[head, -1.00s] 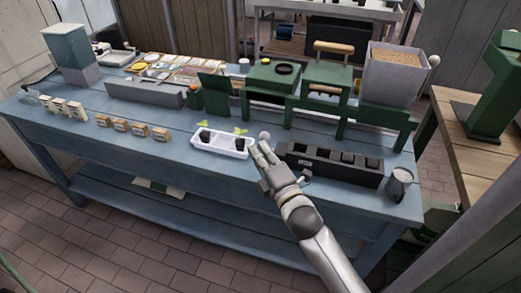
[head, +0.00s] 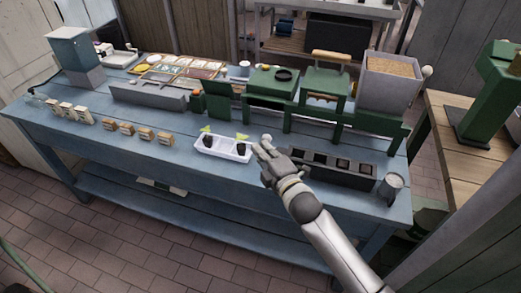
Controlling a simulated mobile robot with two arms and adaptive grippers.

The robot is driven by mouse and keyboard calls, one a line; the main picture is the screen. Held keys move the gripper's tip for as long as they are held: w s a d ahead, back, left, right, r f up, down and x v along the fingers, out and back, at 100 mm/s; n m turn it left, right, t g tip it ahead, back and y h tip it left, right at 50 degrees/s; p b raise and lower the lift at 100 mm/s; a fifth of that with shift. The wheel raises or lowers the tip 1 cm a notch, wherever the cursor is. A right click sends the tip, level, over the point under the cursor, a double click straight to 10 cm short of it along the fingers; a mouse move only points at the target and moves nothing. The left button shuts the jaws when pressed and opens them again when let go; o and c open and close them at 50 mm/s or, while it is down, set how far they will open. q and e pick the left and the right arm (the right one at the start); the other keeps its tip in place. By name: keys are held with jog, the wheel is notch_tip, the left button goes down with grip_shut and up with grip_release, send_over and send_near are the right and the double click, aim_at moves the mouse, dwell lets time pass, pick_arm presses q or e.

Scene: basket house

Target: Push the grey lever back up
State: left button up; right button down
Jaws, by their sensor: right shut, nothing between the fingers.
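A small light grey round knob (head: 266,138) shows just above my right gripper's fingertips in the head view. It looks like the end of the grey lever, but its shaft is hidden or too small to make out. My right gripper (head: 261,152) is shut and empty, close to the knob on its near side; I cannot tell whether they touch. A green press-like stand (head: 324,82) with a wooden handle (head: 331,56) stands behind on the blue bench (head: 200,186). Another pale round knob (head: 428,71) shows beside the grey hopper (head: 389,84). My left gripper is not in view.
A white tray (head: 224,155) with two dark seedling pots lies just left of my right gripper. A dark block tray (head: 318,176) lies behind my right forearm, with a grey metal cup (head: 391,187) at its right. Small wooden blocks stand along the bench's left front.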

aim_at(267, 136)
jog(key=w+r+p, duration=0.1)
jog(key=p, duration=0.1)
jog(key=w+d+r+m+g+p, duration=0.1)
jog(key=p, duration=0.2)
jog(key=shift+w+g, duration=0.3)
jog(key=shift+w, duration=0.1)
jog(key=shift+w+d+f, duration=0.1)
jog(key=shift+w+d, duration=0.05)
jog(key=shift+w, duration=0.2)
